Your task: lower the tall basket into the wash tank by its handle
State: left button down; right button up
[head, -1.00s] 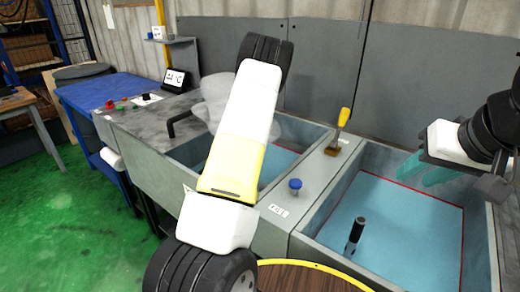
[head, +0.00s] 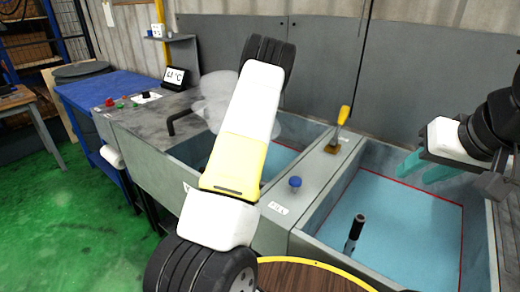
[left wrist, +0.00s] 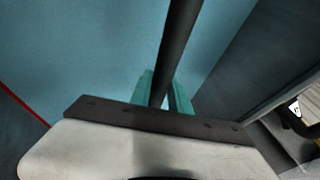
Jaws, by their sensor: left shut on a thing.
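In the left wrist view my left gripper (left wrist: 166,95) has its teal fingers closed on a dark straight bar (left wrist: 180,40), seen over blue. I take the bar for the basket's handle; the basket itself cannot be made out. In the head view my left arm crosses the middle and hides its gripper. Behind it is the left tank (head: 186,152), with blue inside and a pale cloud above. The right tank (head: 400,215) also has a blue interior, and a black upright rod (head: 354,236) stands there. My right gripper (head: 424,168) is over its far right side, teal fingers apart, empty.
A divider with a yellow lever (head: 343,117) and a blue knob (head: 295,182) separates the tanks. A black bent pipe (head: 184,118) rises at the left tank's edge. A display (head: 176,78) stands behind. A yellow-rimmed round wooden top (head: 310,276) is at the front.

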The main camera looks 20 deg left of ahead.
pick_arm(q)
jog(key=shift+s+d+f, duration=0.15)
jog(key=shift+f, duration=0.55)
jog(key=c, duration=1.1)
grip_release()
jog(key=shift+r, duration=0.1)
jog(key=shift+c, duration=0.2)
